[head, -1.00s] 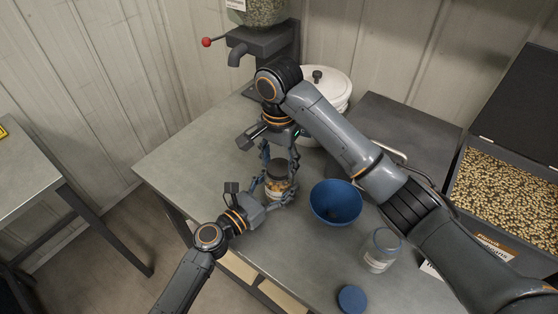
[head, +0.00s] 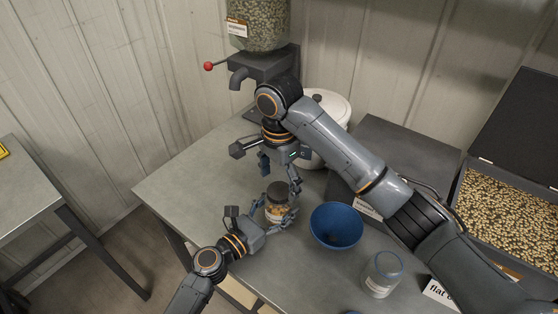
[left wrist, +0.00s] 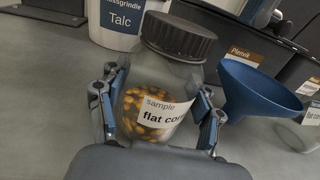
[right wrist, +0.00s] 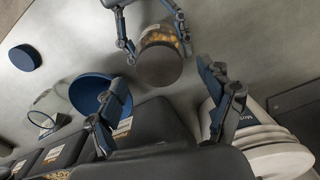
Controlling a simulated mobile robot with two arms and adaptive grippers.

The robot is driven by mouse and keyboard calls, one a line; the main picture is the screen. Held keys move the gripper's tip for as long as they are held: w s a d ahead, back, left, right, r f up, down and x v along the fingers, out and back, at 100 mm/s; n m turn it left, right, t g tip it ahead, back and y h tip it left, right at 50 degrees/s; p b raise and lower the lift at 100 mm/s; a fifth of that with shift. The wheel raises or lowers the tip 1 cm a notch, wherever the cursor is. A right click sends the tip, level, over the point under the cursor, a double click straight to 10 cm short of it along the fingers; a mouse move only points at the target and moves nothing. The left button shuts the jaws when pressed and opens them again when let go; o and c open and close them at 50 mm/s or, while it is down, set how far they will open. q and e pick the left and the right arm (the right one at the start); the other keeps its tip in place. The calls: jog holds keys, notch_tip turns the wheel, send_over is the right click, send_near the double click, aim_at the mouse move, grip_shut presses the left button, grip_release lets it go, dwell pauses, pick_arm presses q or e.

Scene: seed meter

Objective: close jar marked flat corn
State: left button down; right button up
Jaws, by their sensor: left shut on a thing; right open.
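The jar marked flat corn (left wrist: 153,112) stands upright on the table, partly filled with yellow kernels. Its dark lid (left wrist: 180,38) sits on its mouth; I cannot tell how tight it is. The jar also shows in the head view (head: 276,211). My left gripper (head: 278,222) is shut around the jar's body, one finger on each side in the left wrist view (left wrist: 158,118). My right gripper (head: 281,180) is open above the lid, with its fingers spread apart and empty. The right wrist view shows the lid (right wrist: 159,66) between and beyond these fingers, clear of both.
A blue funnel (head: 336,226) stands just right of the jar, and an empty-looking glass jar (head: 382,275) is nearer the front. A white tub (head: 335,106) and a dispenser (head: 262,66) stand behind. A seed bin (head: 510,225) is at right. The table's left part is clear.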

notch_tip(320, 180, up, 10)
jog(key=shift+r, duration=0.15)
pick_arm(q)
jog(key=shift+c, duration=0.8)
grip_release()
jog(key=v, duration=1.2)
